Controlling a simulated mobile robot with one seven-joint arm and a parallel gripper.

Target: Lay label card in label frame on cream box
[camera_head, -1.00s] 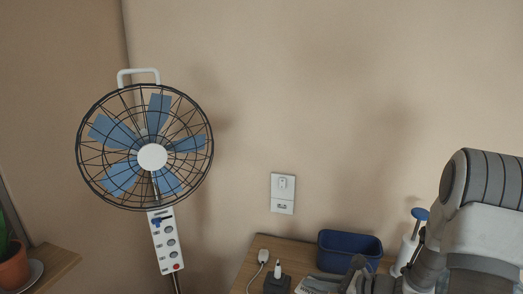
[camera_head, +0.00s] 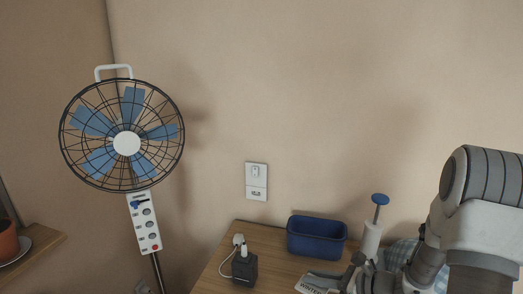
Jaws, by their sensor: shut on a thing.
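My gripper (camera_head: 335,279) is at the bottom edge of the head view, right of centre, low over the wooden table. It is shut on the label card (camera_head: 312,287), a white card with dark printed letters that seem to read "WINTER". The picture's lower edge cuts off part of the card, and my gripper covers its right end. I cannot tell whether the card touches the table. The cream box and its label frame do not show in this view.
On the wooden table (camera_head: 222,272) stand a dark blue bin (camera_head: 317,238), a black block (camera_head: 244,269) with a white plug and cable, and a white pump bottle (camera_head: 371,240) with a blue top. Checked cloth (camera_head: 398,252) lies behind my arm. A fan (camera_head: 126,143) stands left.

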